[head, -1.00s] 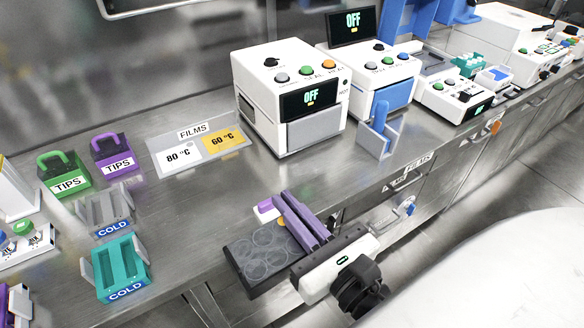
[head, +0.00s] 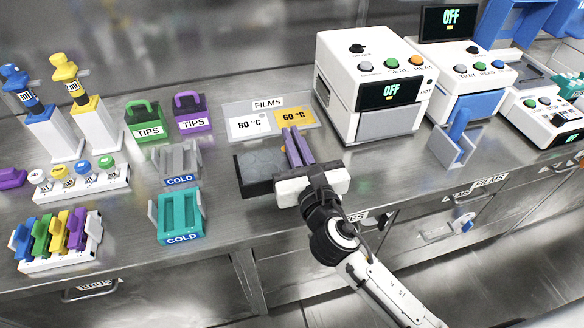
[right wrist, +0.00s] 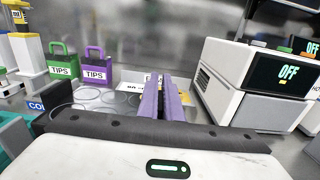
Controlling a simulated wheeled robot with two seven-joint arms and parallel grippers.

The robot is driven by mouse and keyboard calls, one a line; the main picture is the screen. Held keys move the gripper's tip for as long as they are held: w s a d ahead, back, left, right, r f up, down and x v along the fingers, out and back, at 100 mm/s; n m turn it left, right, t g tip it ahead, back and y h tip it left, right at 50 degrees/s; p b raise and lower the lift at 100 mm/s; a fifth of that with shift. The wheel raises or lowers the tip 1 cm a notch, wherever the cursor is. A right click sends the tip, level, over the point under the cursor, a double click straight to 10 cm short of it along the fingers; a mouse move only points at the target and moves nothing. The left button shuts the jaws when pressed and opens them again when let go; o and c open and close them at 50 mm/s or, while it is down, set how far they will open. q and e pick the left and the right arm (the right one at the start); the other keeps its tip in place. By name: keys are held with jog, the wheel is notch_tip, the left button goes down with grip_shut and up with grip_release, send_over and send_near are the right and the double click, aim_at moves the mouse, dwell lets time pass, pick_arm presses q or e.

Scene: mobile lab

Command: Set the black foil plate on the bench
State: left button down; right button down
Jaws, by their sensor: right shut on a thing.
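The black foil plate (head: 256,172), a dark flat plate with round wells, is at the front of the bench (head: 225,225), just in front of the films holder. My right gripper (head: 292,135) has its purple fingers shut on the plate's right side. I cannot tell whether the plate touches the bench or hangs just above it. In the right wrist view the plate's clear round wells (right wrist: 88,97) show left of the purple fingers (right wrist: 162,95); my gripper body hides part of it. My left gripper is not in view.
The films holder (head: 267,103) lies behind the plate. A teal cold block (head: 180,217) and a grey cold block (head: 178,160) stand left of it. The white sealer (head: 370,90) stands to the right. Some bare steel lies between the cold blocks and plate.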

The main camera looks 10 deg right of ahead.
notch_tip(320, 180, down, 6)
jog(key=b, duration=0.3)
jog(key=shift+f, duration=0.55)
jog(key=shift+f+b, duration=0.15)
jog(key=shift+b, duration=0.15)
jog(key=c, duration=1.9)
grip_release()
jog(key=shift+c, duration=0.2)
